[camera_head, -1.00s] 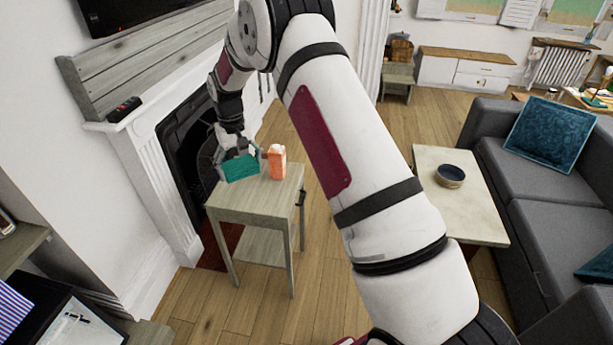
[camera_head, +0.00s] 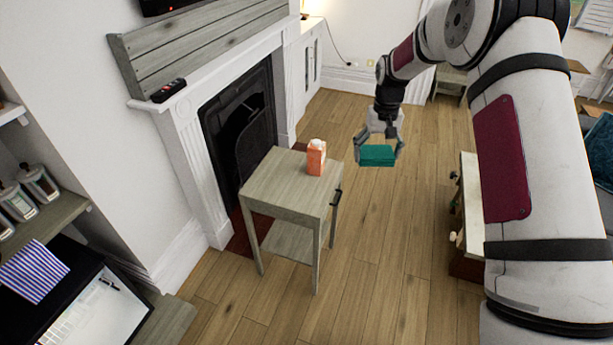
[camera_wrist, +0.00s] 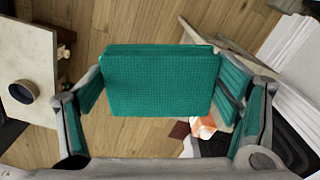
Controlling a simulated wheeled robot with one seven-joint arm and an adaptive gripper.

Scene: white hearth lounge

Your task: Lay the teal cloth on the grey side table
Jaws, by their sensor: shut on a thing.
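The teal cloth (camera_head: 378,156) is a folded block held in my gripper (camera_head: 380,150), in the air to the right of the grey side table (camera_head: 275,190). In the wrist view the cloth (camera_wrist: 160,82) sits between the two fingers of my gripper (camera_wrist: 160,110), with bare floor beneath it. The side table has a wooden top, a lower shelf and a dark handle. An orange-and-white carton (camera_head: 316,158) stands upright near its back right corner. The rest of the top is bare.
A white fireplace (camera_head: 190,150) stands behind and left of the side table, with a dark remote (camera_head: 168,90) on its mantel. A low pale table (camera_wrist: 30,75) with a dark bowl (camera_wrist: 23,91) shows at left in the wrist view. Wooden floor (camera_head: 375,260) is open right of the side table.

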